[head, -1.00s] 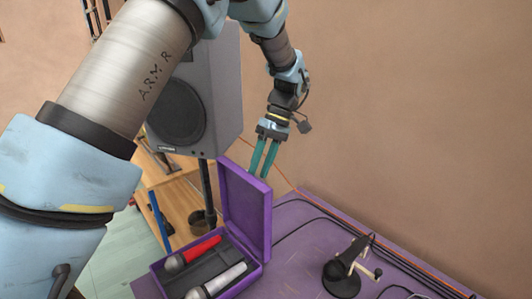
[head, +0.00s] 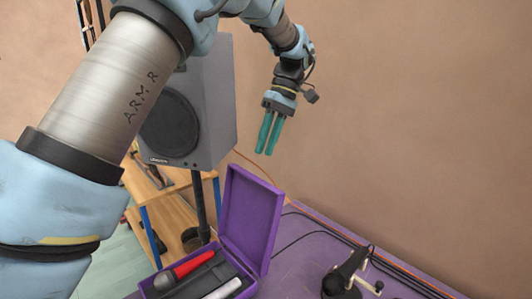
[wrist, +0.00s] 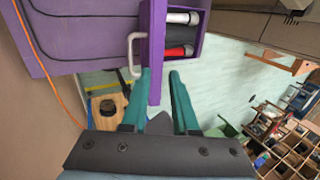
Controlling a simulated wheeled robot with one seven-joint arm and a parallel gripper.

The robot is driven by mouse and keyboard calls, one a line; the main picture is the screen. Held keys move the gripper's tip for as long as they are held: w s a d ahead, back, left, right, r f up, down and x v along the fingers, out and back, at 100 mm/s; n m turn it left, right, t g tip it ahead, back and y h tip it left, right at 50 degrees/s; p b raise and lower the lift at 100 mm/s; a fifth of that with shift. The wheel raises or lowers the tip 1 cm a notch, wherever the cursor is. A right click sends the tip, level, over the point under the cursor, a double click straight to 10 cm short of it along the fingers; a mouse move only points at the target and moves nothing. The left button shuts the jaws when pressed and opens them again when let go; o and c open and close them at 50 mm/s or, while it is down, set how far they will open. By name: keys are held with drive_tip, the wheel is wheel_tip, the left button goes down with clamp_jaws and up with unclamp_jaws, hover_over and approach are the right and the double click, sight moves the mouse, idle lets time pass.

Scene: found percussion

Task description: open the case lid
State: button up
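The purple case (head: 247,287) sits on the purple table with its lid (head: 250,212) standing open, roughly upright. Inside lie a red microphone (head: 197,263) and a silver-white microphone (head: 226,288). My gripper (head: 267,153), with two teal fingers, is above the lid's top edge and apart from it in the head view. In the wrist view the fingers (wrist: 160,72) are a little apart with nothing held between them. The lid's edge (wrist: 155,55) shows beyond the tips, with a white handle (wrist: 132,50) to its left.
A grey loudspeaker (head: 212,100) on a stand is left of my gripper. A black device with a crank (head: 345,278) stands on the table (head: 300,262) at right, with cables along the back edge. The wall is close behind.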

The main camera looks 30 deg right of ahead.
drive_tip(key=m+b, duration=0.1)
drive_tip(key=f+m+h, duration=0.1)
drive_tip(key=shift+d+m+b, duration=0.2)
drive_tip(key=shift+m+b, duration=0.15)
drive_tip(key=shift+m, duration=0.05)
drive_tip(key=shift+c, duration=1.4)
drive_tip(key=shift+d+f+m+h+b, duration=0.2)
drive_tip(key=shift+m+h+b, duration=0.4)
drive_tip(key=shift+m, duration=0.4)
clamp_jaws()
wheel_tip(320, 180, down, 9)
drive_tip(key=w+m+t+h+b, duration=0.1)
drive_tip(key=m+h, duration=0.5)
drive_tip(key=m, duration=0.7)
drive_tip(key=shift+w+t+b, duration=0.3)
drive_tip(key=shift+w+b, duration=0.15)
drive_tip(key=shift+w, duration=0.1)
drive_tip(key=shift+f, duration=0.15)
